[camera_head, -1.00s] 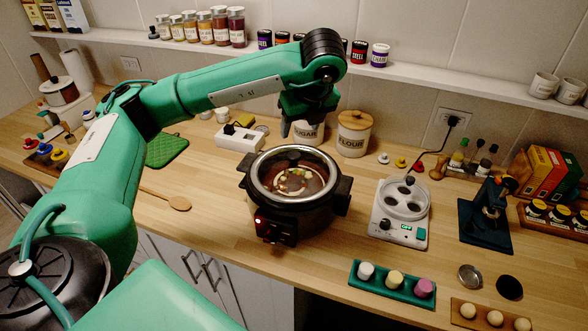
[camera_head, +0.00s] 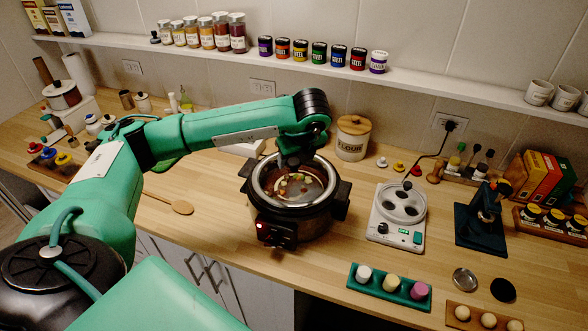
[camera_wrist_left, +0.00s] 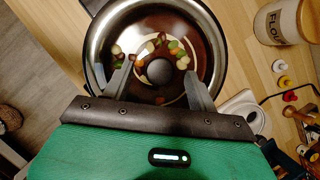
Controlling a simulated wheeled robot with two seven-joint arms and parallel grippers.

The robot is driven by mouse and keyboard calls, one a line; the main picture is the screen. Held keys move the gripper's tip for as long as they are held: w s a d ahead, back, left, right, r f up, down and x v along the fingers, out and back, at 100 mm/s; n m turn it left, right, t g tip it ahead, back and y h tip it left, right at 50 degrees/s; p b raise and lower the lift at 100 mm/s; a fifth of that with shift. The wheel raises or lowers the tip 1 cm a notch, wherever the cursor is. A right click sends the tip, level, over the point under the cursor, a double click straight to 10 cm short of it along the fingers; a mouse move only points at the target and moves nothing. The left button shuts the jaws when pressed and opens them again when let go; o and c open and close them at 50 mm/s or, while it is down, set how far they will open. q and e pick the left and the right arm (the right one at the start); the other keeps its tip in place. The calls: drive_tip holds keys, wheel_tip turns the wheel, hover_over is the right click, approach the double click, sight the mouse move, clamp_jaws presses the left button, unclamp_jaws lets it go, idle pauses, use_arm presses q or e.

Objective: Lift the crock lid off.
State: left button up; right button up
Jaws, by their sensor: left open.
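The crock (camera_head: 310,225) is a dark slow cooker on the wooden counter, its red light lit. Its glass lid (camera_head: 318,192) with a shiny rim is on it, and food shows through the glass. In the left wrist view the lid (camera_wrist_left: 97,50) has a dark round knob (camera_wrist_left: 160,72) at its middle. My left gripper (camera_head: 293,164) is over the lid from behind, partly hidden by its own wrist in the head view. In the left wrist view its fingers (camera_wrist_left: 159,76) are open, one on each side of the knob, with gaps to it. My right gripper is not in view.
A flour jar (camera_head: 352,138) stands behind the crock. A wooden spoon (camera_head: 180,207) lies left on clear counter.

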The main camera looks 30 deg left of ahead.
use_arm(q)
drive_tip(key=shift+w+a+f, duration=0.1)
drive_tip(key=shift+a+f, duration=0.15)
drive_tip(key=shift+f, duration=0.25)
drive_tip(key=c, duration=1.1)
clamp_jaws()
drive_tip(key=shift+r, duration=0.1)
drive_tip(key=shift+r, duration=0.1)
